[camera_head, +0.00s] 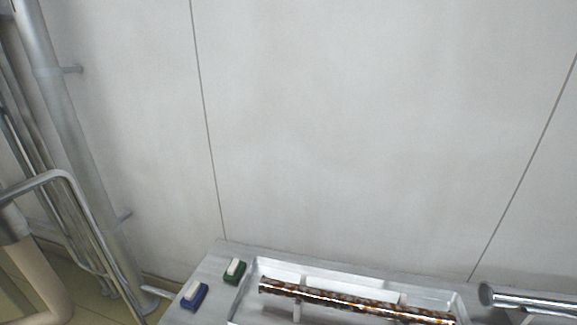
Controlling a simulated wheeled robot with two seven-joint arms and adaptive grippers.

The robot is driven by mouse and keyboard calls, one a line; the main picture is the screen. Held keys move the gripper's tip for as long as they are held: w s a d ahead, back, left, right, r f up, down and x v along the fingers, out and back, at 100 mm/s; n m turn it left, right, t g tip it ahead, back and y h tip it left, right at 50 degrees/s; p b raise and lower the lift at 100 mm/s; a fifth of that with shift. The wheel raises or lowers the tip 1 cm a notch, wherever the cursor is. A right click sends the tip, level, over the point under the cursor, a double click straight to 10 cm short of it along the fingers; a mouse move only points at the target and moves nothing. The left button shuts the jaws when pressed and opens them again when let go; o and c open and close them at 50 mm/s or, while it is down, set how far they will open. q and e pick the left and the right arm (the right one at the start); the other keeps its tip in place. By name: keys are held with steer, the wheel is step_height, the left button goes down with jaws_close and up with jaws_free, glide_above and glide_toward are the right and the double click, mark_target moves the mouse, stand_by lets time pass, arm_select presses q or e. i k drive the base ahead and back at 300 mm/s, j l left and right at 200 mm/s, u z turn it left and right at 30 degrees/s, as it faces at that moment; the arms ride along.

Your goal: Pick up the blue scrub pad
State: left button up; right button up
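The blue scrub pad (196,301) lies near the left edge of the metal table (210,268), with a white block-shaped part on its top. A green scrub pad (236,277) of the same shape lies just behind it and to the right, apart from it. Neither of my grippers is in view. Nothing touches or covers the blue pad.
A shallow metal tray (247,292) to the right of the pads holds a long rusty bar (340,299). A shiny metal tube (530,301) lies at the far right. Pipes (75,150) stand at the left, and a pale wall (350,130) rises behind the table.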

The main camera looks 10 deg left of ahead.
mark_target(196, 292)
steer(key=u, duration=1.4)
